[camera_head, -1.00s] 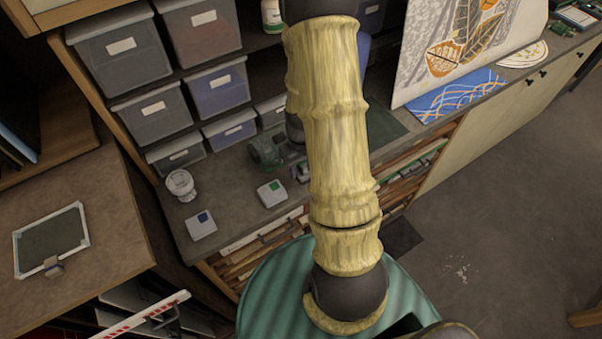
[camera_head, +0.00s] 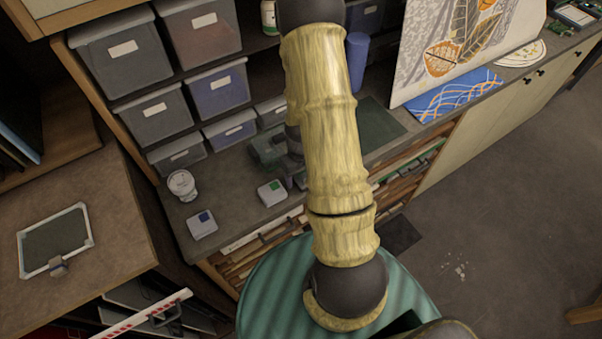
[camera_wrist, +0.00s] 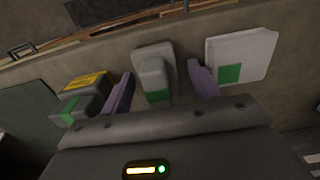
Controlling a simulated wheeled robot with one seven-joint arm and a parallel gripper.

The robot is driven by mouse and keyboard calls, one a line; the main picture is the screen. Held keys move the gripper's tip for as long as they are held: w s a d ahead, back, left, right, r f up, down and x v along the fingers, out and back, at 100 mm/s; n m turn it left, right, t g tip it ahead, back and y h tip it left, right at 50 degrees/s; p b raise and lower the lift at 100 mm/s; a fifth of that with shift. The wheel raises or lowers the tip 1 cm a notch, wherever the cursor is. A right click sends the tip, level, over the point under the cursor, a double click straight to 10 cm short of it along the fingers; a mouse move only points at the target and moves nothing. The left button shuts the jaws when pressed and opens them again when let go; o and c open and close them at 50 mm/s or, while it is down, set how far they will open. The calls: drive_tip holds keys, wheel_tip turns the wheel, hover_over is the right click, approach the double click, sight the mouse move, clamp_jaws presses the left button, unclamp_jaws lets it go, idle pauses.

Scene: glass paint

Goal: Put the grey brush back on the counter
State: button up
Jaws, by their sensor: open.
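My gripper (camera_wrist: 160,84) is open in the wrist view, its two purple fingers apart. A pale grey piece with a green end (camera_wrist: 153,72) lies on the counter (camera_wrist: 100,58), in view between the fingers. I cannot tell whether it is the grey brush, or whether the fingers touch it. The counter also shows in the head view (camera_head: 232,180). There my arm hides most of the area around the gripper. No brush shape can be made out clearly in either view.
A white block with a green square (camera_wrist: 243,55) lies right of the fingers; a dark yellow-labelled piece (camera_wrist: 85,95) lies left. In the head view, a white jar (camera_head: 182,184), a blue-marked block (camera_head: 202,225) and grey bins (camera_head: 160,113) stand nearby. A blue cylinder (camera_head: 356,50) stands behind.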

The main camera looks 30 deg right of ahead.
drive_tip(key=shift+r, duration=0.1)
drive_tip(key=shift+w+r+b, duration=0.1)
drive_tip(key=shift+r+b, duration=0.2)
drive_tip(key=shift+r, duration=0.2)
wheel_tip(320, 180, up, 11)
drive_tip(key=b, duration=0.3)
drive_tip(key=shift+f, duration=0.1)
idle(0.3)
drive_tip(key=s+a+r+t, duration=0.1)
drive_tip(key=s+a+r, duration=0.2)
drive_tip(key=a, duration=0.3)
drive_tip(key=s+a+r+t, duration=0.1)
drive_tip(key=s+a+r, duration=0.2)
drive_tip(key=a, duration=0.2)
drive_tip(key=shift+a+r+t, duration=0.15)
drive_tip(key=shift+a+t, duration=0.15)
drive_tip(key=shift+a, duration=0.05)
drive_tip(key=shift+s+d, duration=0.1)
drive_tip(key=shift+s, duration=0.05)
